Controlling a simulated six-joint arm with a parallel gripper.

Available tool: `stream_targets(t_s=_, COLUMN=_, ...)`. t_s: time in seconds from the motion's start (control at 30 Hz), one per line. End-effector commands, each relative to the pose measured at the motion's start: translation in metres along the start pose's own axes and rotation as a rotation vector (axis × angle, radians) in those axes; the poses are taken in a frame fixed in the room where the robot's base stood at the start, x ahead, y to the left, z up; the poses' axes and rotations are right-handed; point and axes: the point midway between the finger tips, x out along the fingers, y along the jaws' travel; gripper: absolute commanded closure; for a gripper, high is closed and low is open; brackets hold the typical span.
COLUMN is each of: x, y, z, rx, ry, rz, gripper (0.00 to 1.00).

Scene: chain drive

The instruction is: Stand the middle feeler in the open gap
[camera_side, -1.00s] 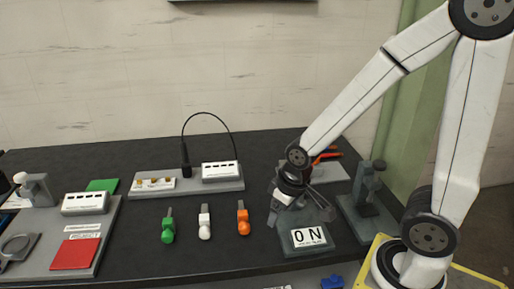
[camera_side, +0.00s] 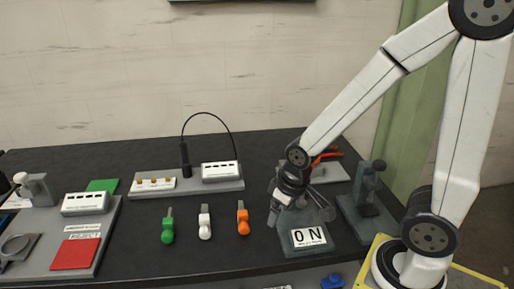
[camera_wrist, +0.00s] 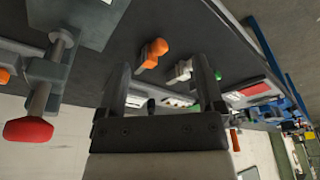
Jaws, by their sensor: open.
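Three feelers lie in a row on the dark bench: a green one (camera_side: 168,233), the white middle one (camera_side: 205,228) and an orange one (camera_side: 243,225). In the wrist view the orange feeler (camera_wrist: 153,52) and white feeler (camera_wrist: 179,71) show beyond the fingers, with a bit of the green one (camera_wrist: 217,75). My gripper (camera_side: 298,212) is open over the grey block with the "0 N" plate (camera_side: 309,238), right of the feelers and apart from them. In the wrist view its fingers (camera_wrist: 162,82) are spread with nothing gripped. The open gap cannot be made out.
A grey clamp-like stand (camera_side: 368,195) is close right of my gripper. A grey rack (camera_side: 190,188) with a cable stands behind the feelers. A grey board with a red pad (camera_side: 75,254) is at left. Bench around the feelers is clear.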

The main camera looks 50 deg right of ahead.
Motion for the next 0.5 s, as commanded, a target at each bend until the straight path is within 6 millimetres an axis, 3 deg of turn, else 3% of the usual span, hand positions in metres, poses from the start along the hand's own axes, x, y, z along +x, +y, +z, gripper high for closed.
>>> stream_targets(t_s=0.5, x=0.0071, y=-0.0012, z=0.0065, rx=-0.09, ry=-0.057, rz=0.021, gripper=0.12)
